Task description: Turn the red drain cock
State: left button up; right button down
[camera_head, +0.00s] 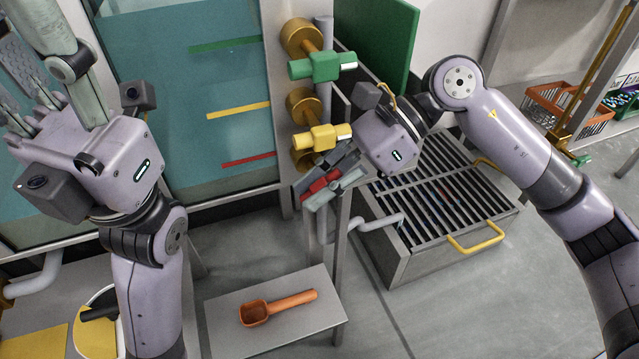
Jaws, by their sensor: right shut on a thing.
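The red drain cock (319,186) is the lowest of three coloured cocks on the pipe column, below the yellow one. My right gripper (326,184) comes in from the right and is shut on its handle. The fingers cover much of the cock, so its exact angle is hard to read. My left gripper (35,80) is raised at the upper left, away from the cocks. Its fingers stand apart and are empty as far as I see, with the tips partly cut off by the picture edge.
The yellow cock (322,137) is close above my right gripper; the green cock (322,66) is higher. A grated metal box (400,268) with yellow handles stands to the right. An orange scoop (278,307) lies on a low grey stand (228,337) below. A red crate (567,107) is at the far right.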

jog(key=c, duration=1.6)
grip_release()
jog(key=shift+o, duration=0.2)
jog(key=v, duration=1.2)
